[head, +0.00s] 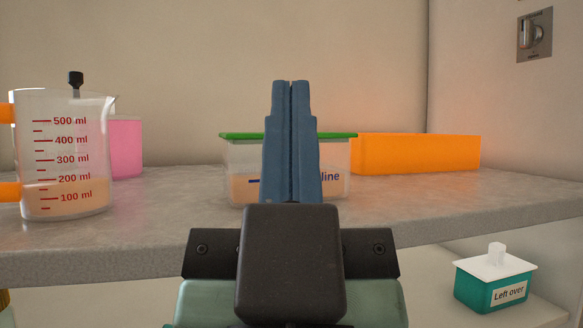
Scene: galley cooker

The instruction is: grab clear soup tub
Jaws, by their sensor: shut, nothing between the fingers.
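A clear tub (242,158) with a green lid and orange-tan contents stands on the grey counter in the middle of the head view. Blue lettering ending in "line" shows on its front. My gripper (291,84) is in front of it, with its blue fingers pointing up and pressed together, nothing between them. The fingers hide the middle of the tub and part of its label. I cannot tell the exact gap between the fingers and the tub.
A measuring jug (75,150) with orange handle parts stands at left, a pink container (126,148) behind it. An orange bin (418,153) is right of the tub. A teal "Left over" box (490,285) sits lower right. The counter (440,205) is clear at right.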

